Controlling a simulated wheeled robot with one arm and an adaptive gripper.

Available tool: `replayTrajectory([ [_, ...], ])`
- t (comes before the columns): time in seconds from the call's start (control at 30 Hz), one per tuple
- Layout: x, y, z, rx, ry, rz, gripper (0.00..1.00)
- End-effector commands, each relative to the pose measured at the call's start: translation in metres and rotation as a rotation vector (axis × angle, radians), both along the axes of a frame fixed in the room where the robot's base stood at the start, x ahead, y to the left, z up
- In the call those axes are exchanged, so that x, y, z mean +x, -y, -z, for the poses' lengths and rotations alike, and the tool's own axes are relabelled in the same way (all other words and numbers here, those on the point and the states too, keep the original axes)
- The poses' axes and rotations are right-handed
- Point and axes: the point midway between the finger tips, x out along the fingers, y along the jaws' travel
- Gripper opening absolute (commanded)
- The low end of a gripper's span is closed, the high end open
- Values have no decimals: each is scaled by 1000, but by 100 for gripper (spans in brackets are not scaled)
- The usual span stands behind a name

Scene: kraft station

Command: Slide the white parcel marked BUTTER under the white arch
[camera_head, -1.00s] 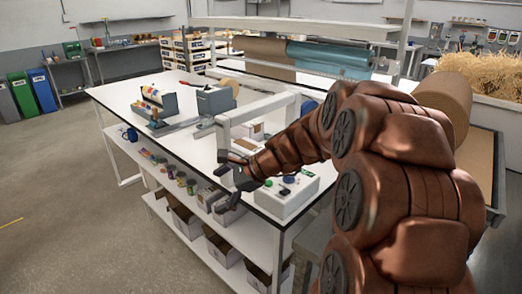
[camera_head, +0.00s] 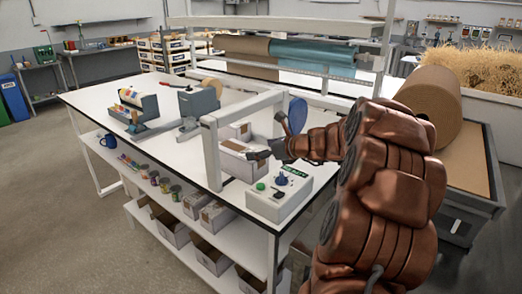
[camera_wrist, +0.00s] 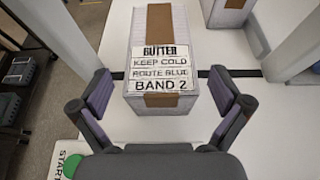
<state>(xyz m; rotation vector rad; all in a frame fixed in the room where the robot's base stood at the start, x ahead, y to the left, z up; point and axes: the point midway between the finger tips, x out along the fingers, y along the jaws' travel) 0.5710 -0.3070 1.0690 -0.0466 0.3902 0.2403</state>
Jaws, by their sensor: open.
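The white parcel marked BUTTER (camera_wrist: 163,52) has a brown tape strip and lies on the white table. It also shows in the head view (camera_head: 238,167), partly behind my gripper. The white arch (camera_head: 245,106) stands over the table; its posts show left (camera_wrist: 63,22) and right (camera_wrist: 292,46) of the parcel in the wrist view. My gripper (camera_wrist: 161,90) is open, its fingers either side of the parcel's near end with a small gap on each side. In the head view, my gripper (camera_head: 264,152) is low beside the parcel.
A second taped parcel (camera_wrist: 231,10) lies beyond the first. A dark line (camera_wrist: 262,73) crosses the table near the posts. A control box with a green button (camera_head: 280,192) stands at the near table edge.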

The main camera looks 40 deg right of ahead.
Motion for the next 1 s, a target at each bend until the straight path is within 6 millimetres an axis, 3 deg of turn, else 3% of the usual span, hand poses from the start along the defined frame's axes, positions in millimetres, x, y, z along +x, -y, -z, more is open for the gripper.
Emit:
replayTrajectory([
  [0.6,61,-14,27,0,-2,0,100],
  [1.0,68,-16,30,-2,-1,1,100],
])
